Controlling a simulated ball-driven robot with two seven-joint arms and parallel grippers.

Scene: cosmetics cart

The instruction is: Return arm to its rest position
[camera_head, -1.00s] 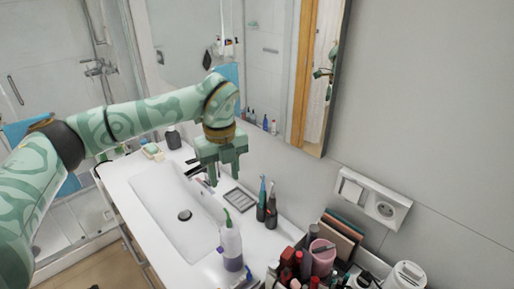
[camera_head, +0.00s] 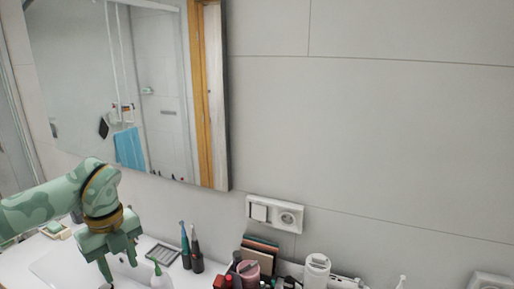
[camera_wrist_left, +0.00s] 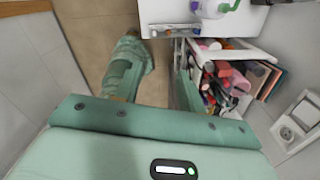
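My left gripper (camera_head: 118,262) hangs at the lower left of the head view, above the white sink counter. Its two fingers point down and stand apart, with nothing seen between them. The patterned green forearm comes in from the left edge. My right gripper is not in view.
A soap dish (camera_head: 163,256), two electric toothbrushes (camera_head: 196,252) and a pump bottle (camera_head: 160,279) stand right of the gripper. Crowded cosmetics, with a pink cup (camera_head: 248,270), are further right. A mirror (camera_head: 140,95) and wall socket (camera_head: 287,217) are behind. The wrist view shows bare floor (camera_wrist_left: 92,30).

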